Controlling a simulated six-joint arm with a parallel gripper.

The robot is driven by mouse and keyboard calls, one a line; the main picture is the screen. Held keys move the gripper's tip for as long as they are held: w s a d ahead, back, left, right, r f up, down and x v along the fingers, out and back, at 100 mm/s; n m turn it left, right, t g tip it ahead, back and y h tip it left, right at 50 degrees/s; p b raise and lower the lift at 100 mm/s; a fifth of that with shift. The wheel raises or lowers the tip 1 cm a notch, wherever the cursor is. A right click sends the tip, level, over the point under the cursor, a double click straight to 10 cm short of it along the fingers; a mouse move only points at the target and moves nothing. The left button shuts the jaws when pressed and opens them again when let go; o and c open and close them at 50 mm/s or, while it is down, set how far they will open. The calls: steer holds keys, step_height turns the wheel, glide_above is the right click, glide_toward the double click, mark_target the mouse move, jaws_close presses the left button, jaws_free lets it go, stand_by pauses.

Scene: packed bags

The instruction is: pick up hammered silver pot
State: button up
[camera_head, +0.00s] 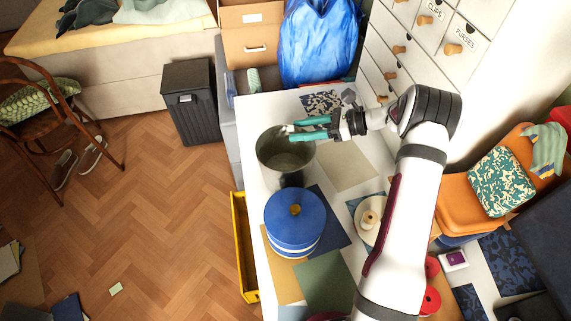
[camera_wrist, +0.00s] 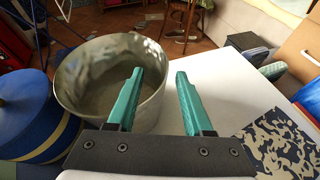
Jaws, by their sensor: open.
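The hammered silver pot (camera_head: 283,160) stands upright on the white table, open at the top. In the head view my gripper (camera_head: 305,129) is at its far right rim, with the teal fingers spread. In the wrist view the pot (camera_wrist: 88,78) is at left centre, and my gripper (camera_wrist: 160,82) is open with its left finger in front of the pot's right side and its right finger over bare table. Nothing is held between the fingers. I cannot tell whether a finger touches the rim. The pot's lower part is partly hidden.
A blue round container (camera_head: 295,222) stands just in front of the pot. A wooden spool (camera_head: 369,217) is to the right. A blue bag (camera_head: 318,45) and a cardboard box (camera_head: 252,35) are behind. White drawers (camera_head: 430,40) line the right. Flat fabric pieces lie around the table.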

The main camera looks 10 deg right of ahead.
mark_target(277, 134)
steer(key=x, duration=0.4)
steer(key=shift+a, duration=0.15)
jaws_close()
steer(key=shift+f, duration=0.1)
stand_by(1.0)
